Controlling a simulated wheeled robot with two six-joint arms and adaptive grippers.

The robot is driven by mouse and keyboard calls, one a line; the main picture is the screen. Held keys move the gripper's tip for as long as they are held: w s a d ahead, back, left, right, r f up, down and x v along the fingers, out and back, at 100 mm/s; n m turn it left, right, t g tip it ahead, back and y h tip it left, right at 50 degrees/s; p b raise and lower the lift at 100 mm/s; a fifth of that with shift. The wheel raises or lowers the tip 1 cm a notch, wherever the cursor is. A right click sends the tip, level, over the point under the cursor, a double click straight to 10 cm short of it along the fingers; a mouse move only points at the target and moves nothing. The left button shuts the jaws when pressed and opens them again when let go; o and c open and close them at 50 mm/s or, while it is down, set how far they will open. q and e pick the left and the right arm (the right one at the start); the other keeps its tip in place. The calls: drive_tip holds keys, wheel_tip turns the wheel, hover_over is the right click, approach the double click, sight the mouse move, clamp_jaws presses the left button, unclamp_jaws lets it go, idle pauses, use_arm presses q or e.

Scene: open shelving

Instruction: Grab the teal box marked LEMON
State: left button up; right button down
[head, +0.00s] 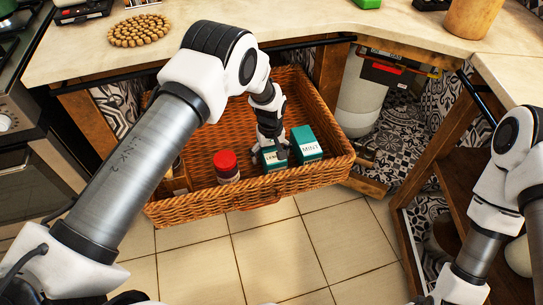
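A teal box (269,163) with a partly covered label, of which only the first letters show, stands in the wicker basket (250,196). A second teal box marked MINT (308,146) stands just right of it. My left gripper (274,151) points down into the basket, with its fingers at the top of the partly covered box. The fingers overlap the box, and I cannot tell whether they are closed on it. My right arm comes in at the right edge, but its gripper is out of view.
A jar with a red lid (226,163) stands left of the boxes in the basket. The counter (330,22) edge lies above and behind the basket. A white cylinder (361,95) stands beyond its right side. Tiled floor (285,250) is clear in front.

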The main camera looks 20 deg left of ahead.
use_arm(q)
drive_tip(key=shift+r, duration=0.1)
drive_tip(key=c, duration=1.2)
drive_tip(key=shift+c, duration=0.2)
